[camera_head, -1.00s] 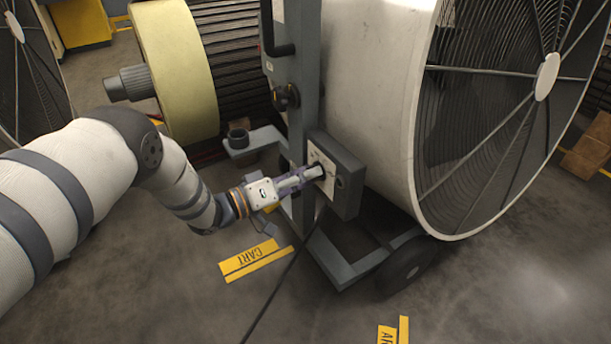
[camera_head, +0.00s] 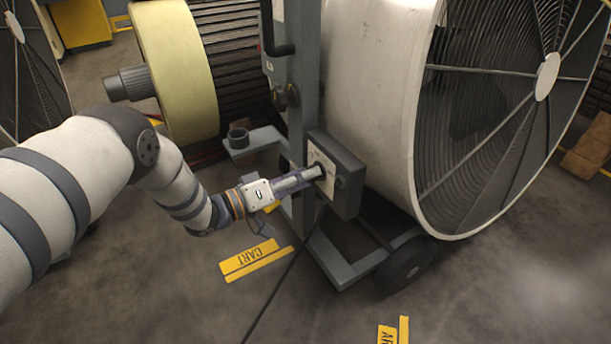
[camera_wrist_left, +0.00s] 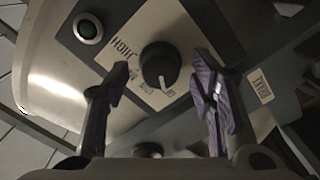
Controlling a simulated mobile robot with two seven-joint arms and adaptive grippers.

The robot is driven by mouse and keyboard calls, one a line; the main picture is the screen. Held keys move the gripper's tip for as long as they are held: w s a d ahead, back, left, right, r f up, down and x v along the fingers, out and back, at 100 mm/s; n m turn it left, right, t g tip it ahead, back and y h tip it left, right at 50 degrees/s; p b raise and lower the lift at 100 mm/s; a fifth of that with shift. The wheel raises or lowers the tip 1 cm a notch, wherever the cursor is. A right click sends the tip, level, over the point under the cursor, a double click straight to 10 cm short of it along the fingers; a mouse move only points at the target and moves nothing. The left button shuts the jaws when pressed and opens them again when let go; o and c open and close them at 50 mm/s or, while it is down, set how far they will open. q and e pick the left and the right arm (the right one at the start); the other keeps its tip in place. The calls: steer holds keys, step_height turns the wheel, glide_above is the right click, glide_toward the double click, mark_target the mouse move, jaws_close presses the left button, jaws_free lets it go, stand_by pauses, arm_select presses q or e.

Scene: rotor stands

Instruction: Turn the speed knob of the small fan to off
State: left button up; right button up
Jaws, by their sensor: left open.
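The drum fan (camera_head: 375,95) on its cart carries a grey control box (camera_head: 349,181) with a pale label plate (camera_head: 322,158). In the left wrist view the dark round speed knob (camera_wrist_left: 158,62) sits on that plate (camera_wrist_left: 180,32). Its white pointer line points down in the picture, near the small lettering at the plate's lower edge, apparently beside OFF. HIGH reads to the knob's left. My left gripper (camera_head: 315,173) is at the box face. Its fingers (camera_wrist_left: 153,84) are open, one on each side of the knob with gaps. The knob is hidden in the head view. My right gripper is not in view.
A round button (camera_wrist_left: 88,28) sits near the box corner, and a BRAKE label (camera_wrist_left: 260,88) is right of the fingers. The cart post (camera_head: 303,105) with a clamp knob (camera_head: 285,97) stands close by my gripper. A cable (camera_head: 275,290) crosses the floor.

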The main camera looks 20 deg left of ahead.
arm_select(q)
steer(key=v, duration=1.1)
steer(key=shift+s+a, duration=0.1)
steer(key=shift+a, duration=0.05)
